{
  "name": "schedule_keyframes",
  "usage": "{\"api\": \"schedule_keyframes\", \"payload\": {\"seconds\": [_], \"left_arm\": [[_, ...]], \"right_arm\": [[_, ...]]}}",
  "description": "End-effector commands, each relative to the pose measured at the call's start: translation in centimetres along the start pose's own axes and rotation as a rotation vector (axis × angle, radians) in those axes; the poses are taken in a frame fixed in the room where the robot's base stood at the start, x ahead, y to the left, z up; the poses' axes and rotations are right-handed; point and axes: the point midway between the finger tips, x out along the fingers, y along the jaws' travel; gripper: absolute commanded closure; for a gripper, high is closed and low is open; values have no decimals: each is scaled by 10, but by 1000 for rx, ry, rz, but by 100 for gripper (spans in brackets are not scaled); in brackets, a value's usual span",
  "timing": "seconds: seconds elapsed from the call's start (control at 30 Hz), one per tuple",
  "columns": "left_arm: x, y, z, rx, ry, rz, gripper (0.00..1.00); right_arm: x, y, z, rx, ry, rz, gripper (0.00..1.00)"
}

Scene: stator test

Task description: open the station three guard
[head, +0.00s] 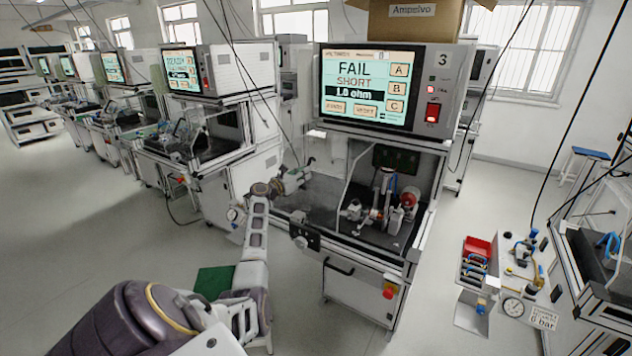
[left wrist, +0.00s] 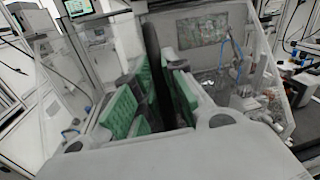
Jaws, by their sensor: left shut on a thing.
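Station three (head: 378,90) stands right of centre, with "FAIL SHORT 1.0 ohm" on its screen. The front of its test bay is visible, and the fixture (head: 395,205) inside shows plainly. The guard is see-through, and its exact outline and how far it stands open are hard to tell in the head view. My left gripper (head: 297,178) is at the left front of the bay. In the left wrist view its green-padded fingers (left wrist: 155,85) are shut on a dark upright bar (left wrist: 152,50), which looks like the guard's handle. My right gripper is out of view.
A red emergency button (head: 389,292) and a dark bar handle (head: 339,266) are on the lower cabinet. A red bin (head: 477,252) and a pressure gauge (head: 513,308) sit on a bench at right.

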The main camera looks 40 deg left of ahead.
Motion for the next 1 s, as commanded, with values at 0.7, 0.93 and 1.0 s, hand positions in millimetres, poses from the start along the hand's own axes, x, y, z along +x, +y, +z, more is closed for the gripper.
{"api": "schedule_keyframes", "payload": {"seconds": [0.7,0.93,1.0], "left_arm": [[-9,62,7,-1,0,1,100],[-9,61,7,0,1,1,100],[-9,61,7,0,1,0,81]], "right_arm": [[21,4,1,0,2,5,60],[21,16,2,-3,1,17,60],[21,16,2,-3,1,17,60]]}}
